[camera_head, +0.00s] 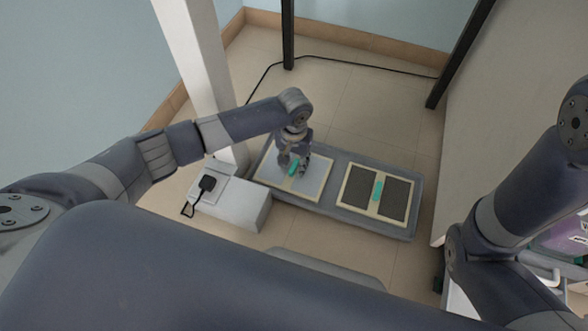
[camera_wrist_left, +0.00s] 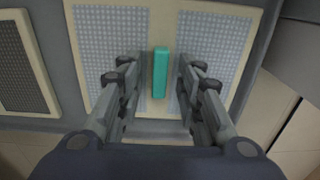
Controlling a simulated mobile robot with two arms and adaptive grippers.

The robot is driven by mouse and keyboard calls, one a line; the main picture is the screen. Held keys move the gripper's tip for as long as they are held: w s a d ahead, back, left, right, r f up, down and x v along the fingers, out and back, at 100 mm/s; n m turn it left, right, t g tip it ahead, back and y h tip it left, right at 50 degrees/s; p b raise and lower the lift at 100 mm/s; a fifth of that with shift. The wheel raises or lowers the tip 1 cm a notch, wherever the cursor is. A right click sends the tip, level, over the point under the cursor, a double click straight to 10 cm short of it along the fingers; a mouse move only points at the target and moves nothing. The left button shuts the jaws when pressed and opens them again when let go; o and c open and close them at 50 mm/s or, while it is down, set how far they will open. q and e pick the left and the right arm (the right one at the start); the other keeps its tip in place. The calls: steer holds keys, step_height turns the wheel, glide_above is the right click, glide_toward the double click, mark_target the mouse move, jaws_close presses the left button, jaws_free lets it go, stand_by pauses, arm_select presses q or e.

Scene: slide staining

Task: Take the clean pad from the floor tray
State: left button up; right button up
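The floor tray (camera_head: 332,209) is grey and lies on the floor with two pads side by side in it. The light, clean-looking pad (camera_head: 310,189) is in its left half and has a teal grip bar (camera_head: 294,167). The dark pad (camera_head: 396,197) is in the right half, also with a teal bar (camera_head: 378,189). My left gripper (camera_head: 293,166) is above the light pad. In the left wrist view its open fingers (camera_wrist_left: 160,95) stand either side of the teal bar (camera_wrist_left: 160,72), with gaps on both sides. My right gripper is not in view.
A white box (camera_head: 235,204) with a black plug (camera_head: 207,183) stands left of the tray, beside a white column (camera_head: 196,60). A black cable (camera_head: 345,62) runs on the floor behind the tray. Dark posts (camera_head: 288,35) stand at the back. Tiled floor shows around the tray.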

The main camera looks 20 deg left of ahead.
arm_select(q)
jaws_close()
steer(key=shift+r, duration=0.15)
